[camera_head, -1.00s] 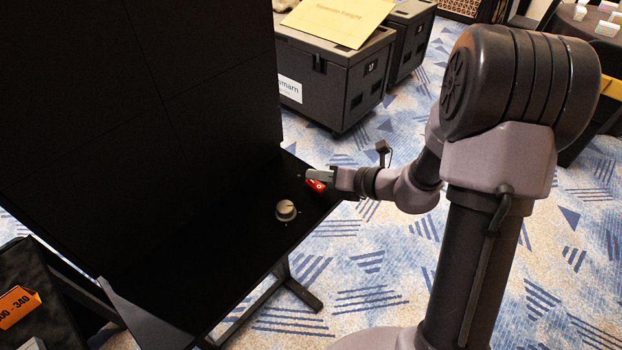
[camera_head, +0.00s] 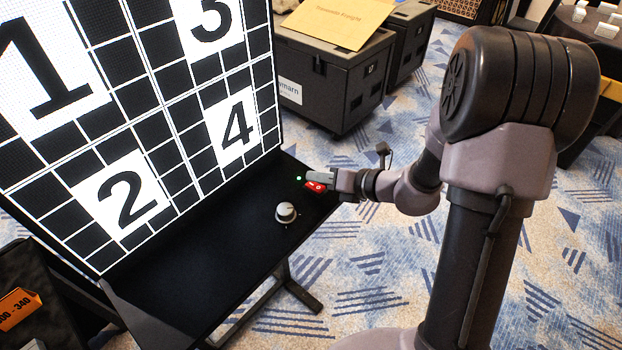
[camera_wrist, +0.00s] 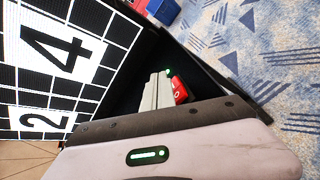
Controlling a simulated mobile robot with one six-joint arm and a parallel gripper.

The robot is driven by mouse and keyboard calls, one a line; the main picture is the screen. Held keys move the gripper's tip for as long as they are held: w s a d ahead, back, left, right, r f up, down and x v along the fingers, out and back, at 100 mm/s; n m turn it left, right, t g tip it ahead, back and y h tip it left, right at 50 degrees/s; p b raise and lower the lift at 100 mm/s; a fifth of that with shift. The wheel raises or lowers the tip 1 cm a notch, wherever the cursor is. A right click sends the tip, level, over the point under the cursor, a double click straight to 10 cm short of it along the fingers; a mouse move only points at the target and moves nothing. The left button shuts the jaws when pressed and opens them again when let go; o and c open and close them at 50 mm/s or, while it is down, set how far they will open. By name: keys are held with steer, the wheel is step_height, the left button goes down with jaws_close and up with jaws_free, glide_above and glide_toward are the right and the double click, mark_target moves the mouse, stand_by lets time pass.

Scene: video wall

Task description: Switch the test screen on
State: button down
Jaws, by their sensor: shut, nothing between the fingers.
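The test screen (camera_head: 160,157) is lit in the head view, with a white grid on black and large numbers 1 to 4. It also shows in the wrist view (camera_wrist: 90,83). A red rocker switch (camera_head: 317,187) sits on the black shelf (camera_head: 215,256) below the screen, with a green light (camera_head: 299,178) beside it. The switch shows in the wrist view (camera_wrist: 180,92), partly hidden by my gripper. My gripper (camera_head: 312,177) is shut and empty, with its tips at the switch. I cannot tell whether they touch it.
A silver knob (camera_head: 286,212) stands on the shelf, left of and nearer than the switch. Black cases (camera_head: 335,85) stand behind on the patterned carpet. An orange label (camera_head: 17,307) marks a dark item at lower left.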

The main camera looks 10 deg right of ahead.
mark_target(323, 191)
steer(key=shift+s+r, duration=0.1)
steer(key=shift+r, duration=0.25)
steer(key=r+p, duration=0.3)
steer(key=s+d+r+p, duration=0.1)
steer(key=r, duration=0.1)
steer(key=shift+s+p, duration=0.1)
steer(key=shift+p, duration=0.3)
steer(key=shift+f, duration=0.1)
